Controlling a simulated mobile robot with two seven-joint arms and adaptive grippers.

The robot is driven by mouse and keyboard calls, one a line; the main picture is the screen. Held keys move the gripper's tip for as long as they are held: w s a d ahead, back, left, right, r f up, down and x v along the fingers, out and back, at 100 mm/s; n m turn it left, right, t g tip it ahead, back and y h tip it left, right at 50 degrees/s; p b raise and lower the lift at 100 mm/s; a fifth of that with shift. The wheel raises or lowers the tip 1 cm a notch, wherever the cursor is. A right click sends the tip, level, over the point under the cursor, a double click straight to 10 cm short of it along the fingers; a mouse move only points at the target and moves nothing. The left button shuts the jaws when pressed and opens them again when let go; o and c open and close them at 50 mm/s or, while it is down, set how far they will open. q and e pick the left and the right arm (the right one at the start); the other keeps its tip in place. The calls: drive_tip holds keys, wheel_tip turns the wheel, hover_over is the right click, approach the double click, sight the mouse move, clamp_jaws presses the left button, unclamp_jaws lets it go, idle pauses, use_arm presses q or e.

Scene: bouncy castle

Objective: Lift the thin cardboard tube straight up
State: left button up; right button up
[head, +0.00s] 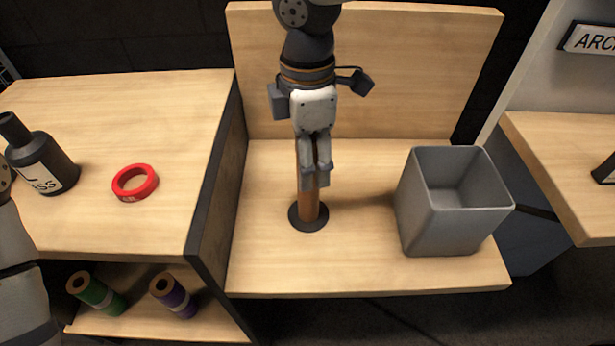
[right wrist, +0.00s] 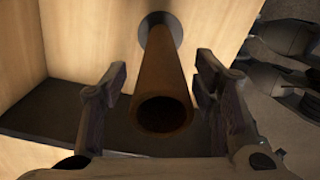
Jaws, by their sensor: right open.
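The thin cardboard tube (head: 308,206) is brown and stands upright on a dark round base (head: 308,217) on the wooden bench. My right gripper (head: 316,178) points down at the tube from above and hides part of it in the head view. In the right wrist view the tube's open end (right wrist: 163,113) lies between the two spread fingers of the gripper (right wrist: 160,90), with a gap on each side. The right gripper is open and holds nothing. My left gripper is not in view; only part of my left arm shows at the left edge.
A grey square bin (head: 425,215) stands right of the tube. On the left table are a dark bottle (head: 42,160) and a red tape ring (head: 135,183). Green (head: 97,294) and purple (head: 174,296) rolls lie on the shelf below. A wooden back panel (head: 420,75) rises behind the bench.

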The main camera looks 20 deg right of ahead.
wheel_tip(320, 180, down, 3)
drive_tip(key=shift+s+f, duration=0.1)
drive_tip(key=shift+f, duration=0.1)
drive_tip(key=c, duration=1.2)
drive_tip(key=shift+o, duration=0.2)
wheel_tip(320, 180, up, 18)
drive_tip(key=shift+p, duration=0.4)
